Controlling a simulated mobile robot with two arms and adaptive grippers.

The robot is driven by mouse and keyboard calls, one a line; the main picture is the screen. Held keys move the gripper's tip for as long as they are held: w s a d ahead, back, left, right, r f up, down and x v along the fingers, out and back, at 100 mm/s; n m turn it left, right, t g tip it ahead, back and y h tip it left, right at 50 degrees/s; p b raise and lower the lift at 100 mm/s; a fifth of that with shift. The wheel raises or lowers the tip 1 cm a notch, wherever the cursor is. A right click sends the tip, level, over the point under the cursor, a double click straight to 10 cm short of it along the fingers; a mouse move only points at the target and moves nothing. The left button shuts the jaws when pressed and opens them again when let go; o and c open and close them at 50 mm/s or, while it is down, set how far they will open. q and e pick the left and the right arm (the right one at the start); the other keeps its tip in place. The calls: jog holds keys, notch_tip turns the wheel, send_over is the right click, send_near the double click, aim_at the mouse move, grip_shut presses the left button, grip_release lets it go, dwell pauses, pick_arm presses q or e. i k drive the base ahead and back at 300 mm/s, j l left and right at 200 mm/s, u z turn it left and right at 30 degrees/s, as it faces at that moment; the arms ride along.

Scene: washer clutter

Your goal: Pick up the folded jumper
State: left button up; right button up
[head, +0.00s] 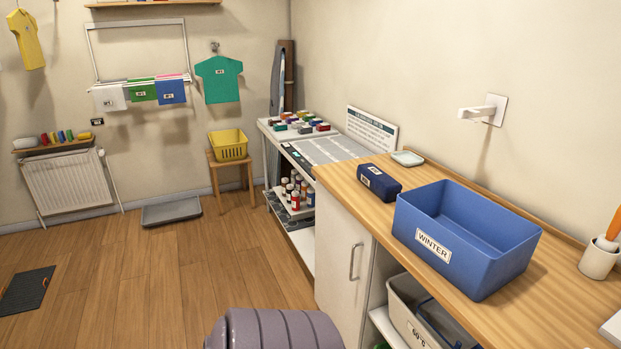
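A dark navy folded bundle (378,183) with a small white label on its front lies on the wooden counter (350,178). It looks like the folded jumper. It sits just left of a blue bin (467,238) labelled WINTER, with a small gap that is hard to judge. Neither of my grippers is in view, and nothing is seen touching the bundle.
A pale soap dish (407,158) lies behind the bundle. A white cup (598,259) stands to the right of the bin. A wall bracket (484,111) juts out above the counter. A white shelf unit (301,145) adjoins at left. Wooden floor (160,270) is open at left.

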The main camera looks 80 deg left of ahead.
aim_at(382, 184)
jog(key=u, duration=2.05)
jog(key=i+j+z, duration=0.15)
jog(key=z, duration=0.65)
jog(key=i+j+z, duration=0.25)
jog(key=j, duration=0.3)
jog(key=j+z, duration=0.3)
jog(key=j, duration=0.3)
jog(key=i+j+z, duration=0.1)
jog(key=j+z, duration=0.15)
jog(key=j, duration=0.35)
